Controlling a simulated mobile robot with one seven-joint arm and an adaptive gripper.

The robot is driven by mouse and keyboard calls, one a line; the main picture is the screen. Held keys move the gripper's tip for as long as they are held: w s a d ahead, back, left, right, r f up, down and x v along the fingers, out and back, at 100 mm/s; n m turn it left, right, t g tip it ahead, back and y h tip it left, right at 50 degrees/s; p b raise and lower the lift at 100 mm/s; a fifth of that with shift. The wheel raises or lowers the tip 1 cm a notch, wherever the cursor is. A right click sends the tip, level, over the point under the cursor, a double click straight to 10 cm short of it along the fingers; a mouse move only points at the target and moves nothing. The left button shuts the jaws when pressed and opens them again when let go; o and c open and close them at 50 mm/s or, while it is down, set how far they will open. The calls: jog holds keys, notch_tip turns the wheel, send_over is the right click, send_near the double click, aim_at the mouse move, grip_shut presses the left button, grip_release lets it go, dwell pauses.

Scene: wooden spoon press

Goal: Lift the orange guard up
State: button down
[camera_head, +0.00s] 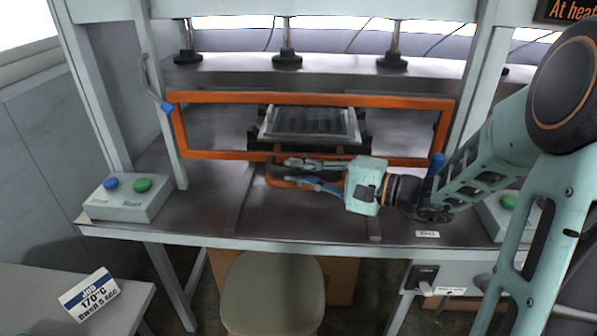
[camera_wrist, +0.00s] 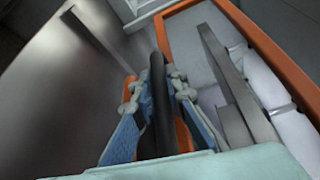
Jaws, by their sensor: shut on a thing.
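The orange guard (camera_head: 310,99) is a rectangular open frame standing across the front of the press, its lower bar close above the worktop. Its right part also shows in the wrist view (camera_wrist: 272,57). A handle (camera_head: 272,181) with orange ends sticks out from the lower bar. My gripper (camera_head: 291,172) reaches in from the right, with its fingers around the handle. In the wrist view, the blue fingers (camera_wrist: 154,92) are shut on either side of the handle's dark grip (camera_wrist: 157,72). The fingers hide part of the handle.
Behind the guard, a dark plate in a pale frame (camera_head: 312,123) lies on the press bed. A control box (camera_head: 128,198) with blue and green buttons is at left, another (camera_head: 497,212) at right, partly behind my arm. A stool (camera_head: 273,291) stands in front.

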notch_tip(320, 180, up, 26)
jog(key=p, duration=1.1)
jog(key=shift+f, duration=0.15)
jog(key=c, duration=1.9)
grip_release()
jog(key=shift+c, duration=0.2)
jog(key=f+v, duration=0.1)
jog(key=v, duration=1.1)
jog(key=shift+r, duration=0.5)
